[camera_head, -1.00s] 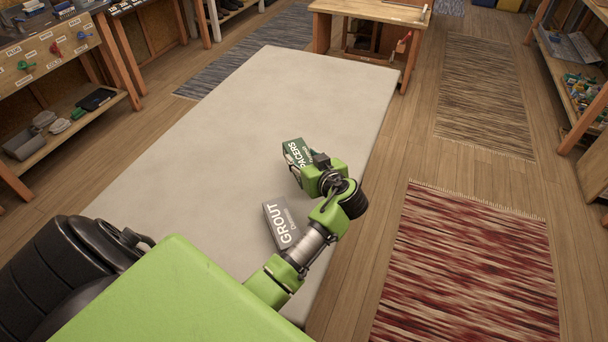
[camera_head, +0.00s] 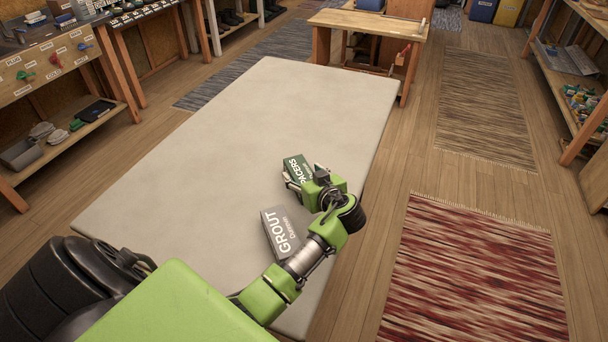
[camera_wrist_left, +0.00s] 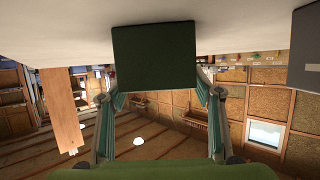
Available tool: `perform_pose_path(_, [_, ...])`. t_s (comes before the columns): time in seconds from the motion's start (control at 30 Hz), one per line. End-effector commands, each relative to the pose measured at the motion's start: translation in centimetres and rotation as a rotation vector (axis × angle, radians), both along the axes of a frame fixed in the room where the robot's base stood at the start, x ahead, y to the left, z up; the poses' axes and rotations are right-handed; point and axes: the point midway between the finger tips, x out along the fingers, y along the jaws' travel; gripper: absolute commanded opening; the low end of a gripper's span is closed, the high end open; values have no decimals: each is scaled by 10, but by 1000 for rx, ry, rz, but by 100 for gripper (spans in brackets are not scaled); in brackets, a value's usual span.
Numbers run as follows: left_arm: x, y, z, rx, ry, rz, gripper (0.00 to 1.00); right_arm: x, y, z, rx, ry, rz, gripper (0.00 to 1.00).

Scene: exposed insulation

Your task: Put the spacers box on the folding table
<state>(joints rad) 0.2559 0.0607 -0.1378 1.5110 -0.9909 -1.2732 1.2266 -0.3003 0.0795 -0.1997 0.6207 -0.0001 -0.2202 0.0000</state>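The green spacers box (camera_head: 296,166), with white lettering, is on the pale folding table (camera_head: 235,120), near its right side and beyond the grout box. In the left wrist view the box (camera_wrist_left: 154,55) shows as a dark green face against the pale tabletop at the top. My left gripper (camera_head: 306,181) is at the near side of the box. Its fingers (camera_wrist_left: 160,95) are spread apart near the box's two side edges and look open. Exact finger contact is hard to tell. My right gripper is not in view.
A grey grout box (camera_head: 280,232) sits on the table just nearer, beside my left arm. The table's left and far parts are clear. A wooden workbench (camera_head: 365,22) stands beyond the far end. Shelves line both sides; a red rug (camera_head: 470,270) lies at right.

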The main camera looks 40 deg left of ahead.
Motion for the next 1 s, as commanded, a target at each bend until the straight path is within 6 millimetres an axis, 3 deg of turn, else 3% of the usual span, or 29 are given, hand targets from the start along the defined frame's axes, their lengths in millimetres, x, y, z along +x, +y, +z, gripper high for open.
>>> perform_pose_path(0.27, [-3, -6, 3, -1, 0, -1, 59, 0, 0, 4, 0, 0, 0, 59])
perform_pose_path(0.7, [-44, -72, 36, -3, 0, -1, 59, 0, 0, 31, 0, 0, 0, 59])
perform_pose_path(1.0, [-57, -94, 47, -1, -2, 0, 59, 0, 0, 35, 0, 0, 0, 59])
